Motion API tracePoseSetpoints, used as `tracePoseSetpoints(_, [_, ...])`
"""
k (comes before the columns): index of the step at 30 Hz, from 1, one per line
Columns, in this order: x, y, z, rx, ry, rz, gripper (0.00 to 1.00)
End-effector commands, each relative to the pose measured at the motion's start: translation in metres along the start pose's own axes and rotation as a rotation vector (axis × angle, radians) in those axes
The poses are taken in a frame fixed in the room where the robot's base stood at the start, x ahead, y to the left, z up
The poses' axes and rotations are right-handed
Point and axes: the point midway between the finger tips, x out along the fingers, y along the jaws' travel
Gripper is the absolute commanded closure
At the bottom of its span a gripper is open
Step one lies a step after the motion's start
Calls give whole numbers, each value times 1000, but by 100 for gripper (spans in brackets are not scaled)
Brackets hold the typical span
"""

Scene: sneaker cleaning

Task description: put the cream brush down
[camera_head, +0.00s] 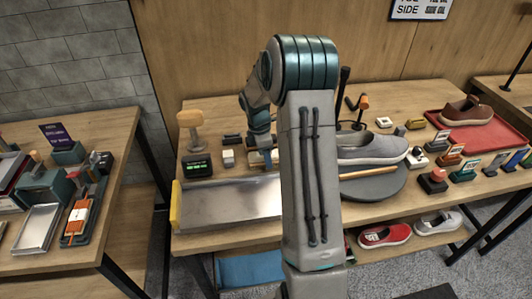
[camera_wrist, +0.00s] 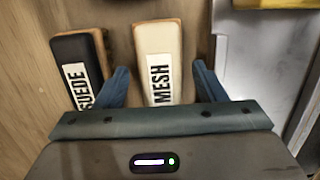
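The cream brush (camera_wrist: 160,62), labelled MESH, lies on the wooden table in the wrist view; its end also shows in the head view (camera_head: 228,157). My gripper (camera_wrist: 161,78) is open, with one finger on each side of the cream brush. The black brush (camera_wrist: 80,68), labelled SUEDE, lies to the left, beyond the left finger. My gripper also shows in the head view (camera_head: 262,160), pointing down.
A metal tray (camera_head: 225,205) lies in front of the brushes, with a yellow piece (camera_head: 176,205) at its left end. A dark device with a green display (camera_head: 197,167) stands left of them. A grey shoe (camera_head: 372,147) rests on a round dark stand (camera_head: 375,190) to the right.

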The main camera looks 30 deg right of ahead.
Motion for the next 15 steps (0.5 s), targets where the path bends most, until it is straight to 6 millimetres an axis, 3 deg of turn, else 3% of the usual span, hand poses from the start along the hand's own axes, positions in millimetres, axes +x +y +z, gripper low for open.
tracePoseSetpoints(10, [-4, 0, 0, 0, 0, 1, 35])
tracePoseSetpoints(15, [-28, 1, 0, -1, 0, 6, 35])
